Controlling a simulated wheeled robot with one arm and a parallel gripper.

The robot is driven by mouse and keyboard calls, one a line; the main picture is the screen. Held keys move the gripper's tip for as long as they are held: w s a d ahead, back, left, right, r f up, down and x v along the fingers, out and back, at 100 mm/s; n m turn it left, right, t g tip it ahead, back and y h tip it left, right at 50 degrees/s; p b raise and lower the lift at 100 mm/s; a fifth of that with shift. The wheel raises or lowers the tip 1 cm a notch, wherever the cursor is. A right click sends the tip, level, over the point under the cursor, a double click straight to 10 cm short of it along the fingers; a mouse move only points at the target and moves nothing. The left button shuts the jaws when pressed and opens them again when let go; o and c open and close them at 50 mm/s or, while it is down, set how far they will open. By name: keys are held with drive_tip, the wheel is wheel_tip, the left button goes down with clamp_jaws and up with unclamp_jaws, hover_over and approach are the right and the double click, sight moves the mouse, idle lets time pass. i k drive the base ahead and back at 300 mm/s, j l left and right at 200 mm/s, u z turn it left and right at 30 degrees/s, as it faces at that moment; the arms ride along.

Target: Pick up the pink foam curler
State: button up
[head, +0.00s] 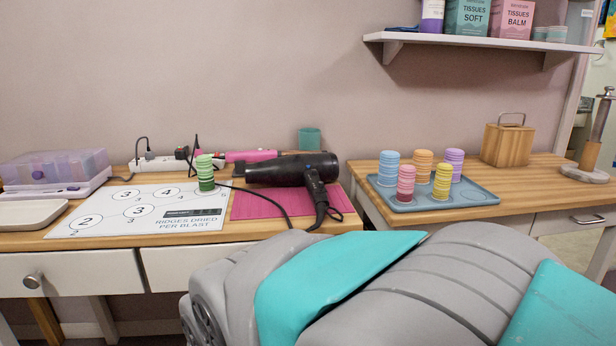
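The pink foam curler (406,184) stands upright on a blue-grey tray (432,206) on the right-hand table. It is ridged and is at the tray's front, with the yellow curler (442,182) to its right and the blue curler (388,169) behind it to the left. An orange curler (423,162) and a purple curler (455,164) stand further back on the tray. My grey and teal arm fills the lower middle and right of the head view, in front of the tables. My gripper is not in view.
A green curler (205,174) stands on a white numbered sheet (75,224) on the left table. A black hair dryer (290,171) lies on a magenta mat (250,207). A wooden box (508,144) stands behind the tray. A shelf (480,42) hangs above.

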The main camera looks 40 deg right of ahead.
sight(406, 190)
drive_tip(key=z, duration=1.85)
